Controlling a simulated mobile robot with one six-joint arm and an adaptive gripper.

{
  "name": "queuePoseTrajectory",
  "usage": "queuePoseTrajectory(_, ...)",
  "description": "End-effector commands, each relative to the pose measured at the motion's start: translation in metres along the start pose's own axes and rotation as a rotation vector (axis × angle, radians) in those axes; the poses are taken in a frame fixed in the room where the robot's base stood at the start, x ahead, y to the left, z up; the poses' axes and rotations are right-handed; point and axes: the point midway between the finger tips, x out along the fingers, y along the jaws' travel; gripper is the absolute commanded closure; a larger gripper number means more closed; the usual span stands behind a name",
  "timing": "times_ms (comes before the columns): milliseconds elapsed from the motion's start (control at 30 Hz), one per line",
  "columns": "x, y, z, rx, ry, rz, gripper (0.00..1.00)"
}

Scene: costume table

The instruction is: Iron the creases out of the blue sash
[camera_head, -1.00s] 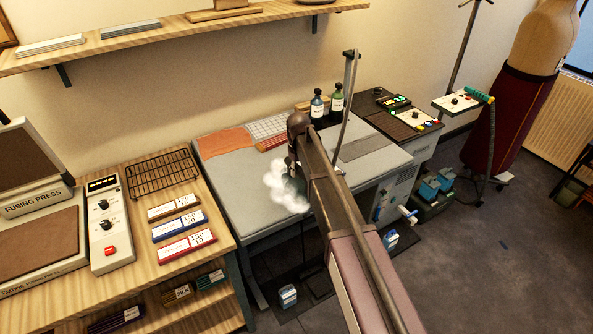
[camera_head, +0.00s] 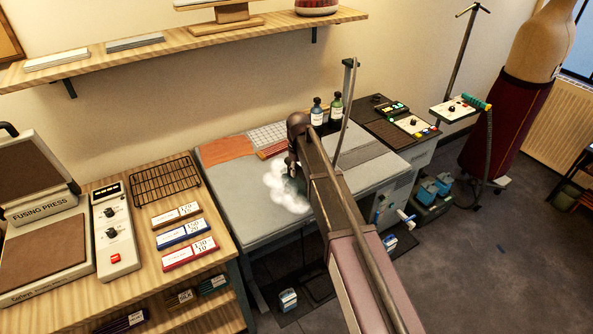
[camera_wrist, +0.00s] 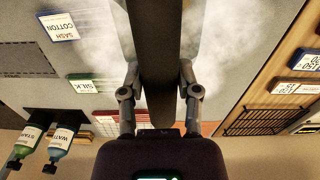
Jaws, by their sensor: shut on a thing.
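My gripper (camera_wrist: 157,82) is shut on a long dark thing (camera_wrist: 155,35), which looks like the iron, seen from above in the wrist view. White steam (camera_wrist: 222,45) spreads on both sides of it. In the head view my gripper (camera_head: 293,166) is over the grey ironing table (camera_head: 245,212), mostly hidden behind my arm, with a white steam cloud (camera_head: 284,192) around it. The blue sash is not clearly visible in either view; the iron, steam and arm cover that part of the table. A card reading SASH COTTON (camera_wrist: 59,27) lies on the table.
A green-edged SILK card (camera_wrist: 86,85) is near it. Two bottles (camera_head: 317,113) stand at the table's back. A wooden bench (camera_head: 150,262) with the fusing press (camera_head: 38,230), a wire rack (camera_head: 165,178) and several coloured blocks is at left.

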Motion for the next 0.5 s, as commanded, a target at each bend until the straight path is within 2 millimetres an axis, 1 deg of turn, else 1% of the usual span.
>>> queuePoseTrajectory(333,-0.0006,0.0000,0.0000,0.000,0.000,0.000,1.00)
queuePoseTrajectory(500,0.0069,0.0001,0.0000,0.000,0.000,0.000,1.00)
